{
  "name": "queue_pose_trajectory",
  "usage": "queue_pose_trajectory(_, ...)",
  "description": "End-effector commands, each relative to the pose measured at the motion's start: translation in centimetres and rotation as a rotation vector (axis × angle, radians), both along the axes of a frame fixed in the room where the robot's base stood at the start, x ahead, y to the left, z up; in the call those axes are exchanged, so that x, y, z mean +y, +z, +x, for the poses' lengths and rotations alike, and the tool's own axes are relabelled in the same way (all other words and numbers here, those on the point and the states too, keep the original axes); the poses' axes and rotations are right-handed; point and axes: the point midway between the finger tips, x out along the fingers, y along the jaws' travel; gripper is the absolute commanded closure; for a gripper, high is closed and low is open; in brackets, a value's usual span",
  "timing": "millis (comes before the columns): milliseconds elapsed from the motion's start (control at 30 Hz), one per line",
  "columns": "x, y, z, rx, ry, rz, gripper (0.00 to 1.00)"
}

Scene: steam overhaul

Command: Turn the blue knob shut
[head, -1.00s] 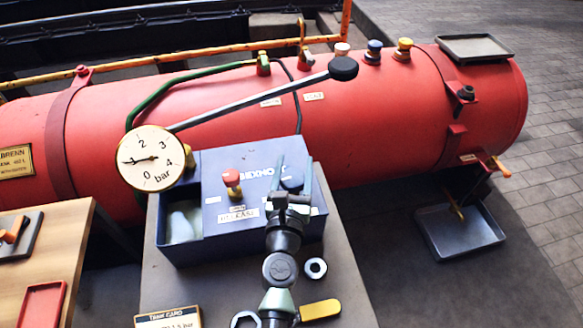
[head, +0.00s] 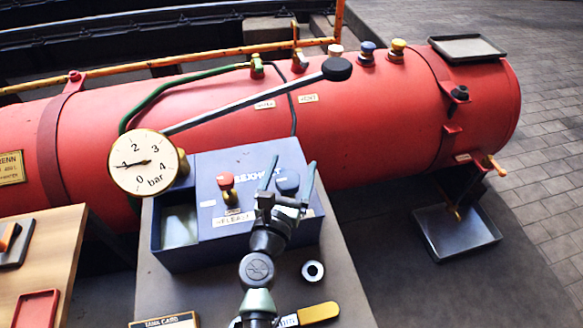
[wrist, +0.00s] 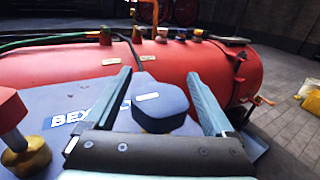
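A dark blue knob (head: 287,181) stands on top of the blue box, right of the red knob. It shows in the wrist view as a faceted blue knob (wrist: 158,102) between my fingers. My gripper (head: 290,167) is open, with a finger on each side of this knob. In the wrist view (wrist: 160,82), gaps show between the knob and both fingers; the gripper's palm hides the knob's near lower part. Another, smaller blue knob (head: 367,49) sits on the red tank, between a pale and a yellow one.
The red knob (head: 226,184) stands close to my left finger; it also shows in the wrist view (wrist: 12,112). A pressure gauge (head: 144,163) and a long black-knobbed lever (head: 255,98) are behind and left. The red tank (head: 390,120) lies behind the box (head: 215,245).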

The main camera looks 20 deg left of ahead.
Motion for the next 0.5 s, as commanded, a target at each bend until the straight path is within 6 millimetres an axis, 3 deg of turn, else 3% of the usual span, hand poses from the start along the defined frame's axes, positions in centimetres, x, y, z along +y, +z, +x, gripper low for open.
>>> queue_pose_trajectory(333,0.0,0.0,-0.2,0.000,0.001,0.000,0.08)
queue_pose_trajectory(500,-0.2,0.0,-2.0,0.002,0.002,0.001,0.08)
